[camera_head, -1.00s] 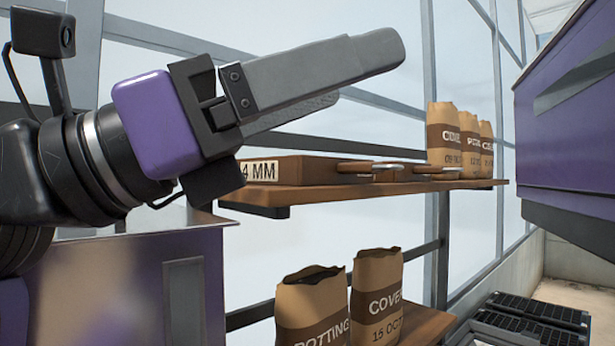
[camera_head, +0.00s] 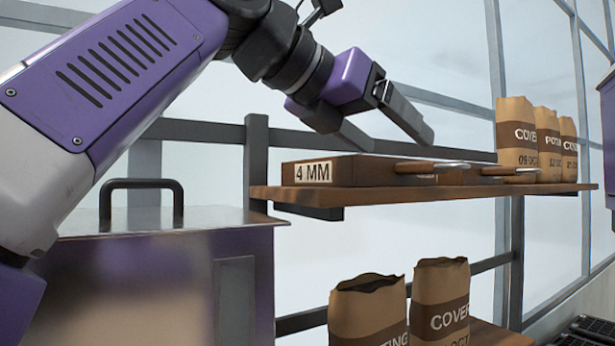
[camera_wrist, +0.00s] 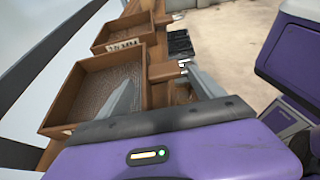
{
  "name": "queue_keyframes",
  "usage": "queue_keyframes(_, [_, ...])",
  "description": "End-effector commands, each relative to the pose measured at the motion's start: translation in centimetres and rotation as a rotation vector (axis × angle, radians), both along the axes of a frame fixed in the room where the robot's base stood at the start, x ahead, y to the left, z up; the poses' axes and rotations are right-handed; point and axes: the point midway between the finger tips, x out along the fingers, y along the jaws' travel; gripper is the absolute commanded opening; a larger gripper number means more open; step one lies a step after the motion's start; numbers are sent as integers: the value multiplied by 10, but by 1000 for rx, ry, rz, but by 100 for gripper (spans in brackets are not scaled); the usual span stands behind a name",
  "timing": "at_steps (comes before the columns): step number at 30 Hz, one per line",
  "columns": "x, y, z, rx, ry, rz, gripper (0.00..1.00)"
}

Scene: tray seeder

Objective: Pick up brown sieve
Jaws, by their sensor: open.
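A brown wooden sieve (camera_head: 360,171) with a white "4 MM" label lies flat on the upper shelf in the head view. A metal-tipped handle sticks out to its right. A second brown sieve (camera_head: 480,177) lies beyond it, partly hidden. In the wrist view, a near sieve (camera_wrist: 62,98) shows its mesh and wooden frame, and a farther sieve (camera_wrist: 148,38) carries a label I cannot fully read. My gripper (camera_head: 398,138) is open and empty, fingers pointing down to the right just above the near sieve. In the wrist view its fingers straddle the near sieve's right side.
The wooden shelf (camera_head: 300,195) also holds several paper bags (camera_head: 516,140) at its far end. More bags (camera_head: 440,300) stand on the lower shelf. A purple cabinet (camera_head: 235,290) with a black handle stands at left. Dark trays (camera_head: 590,328) lie lower right.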

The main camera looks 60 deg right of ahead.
Motion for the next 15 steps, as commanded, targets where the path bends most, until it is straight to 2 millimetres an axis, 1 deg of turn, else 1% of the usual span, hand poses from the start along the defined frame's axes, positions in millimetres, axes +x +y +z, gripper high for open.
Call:
queue_keyframes(8, [-12,-26,-8,-1,0,-5,77])
queue_keyframes(12, [-18,-44,-16,-2,1,-5,77])
queue_keyframes(15, [-21,-52,-21,-2,1,-3,77])
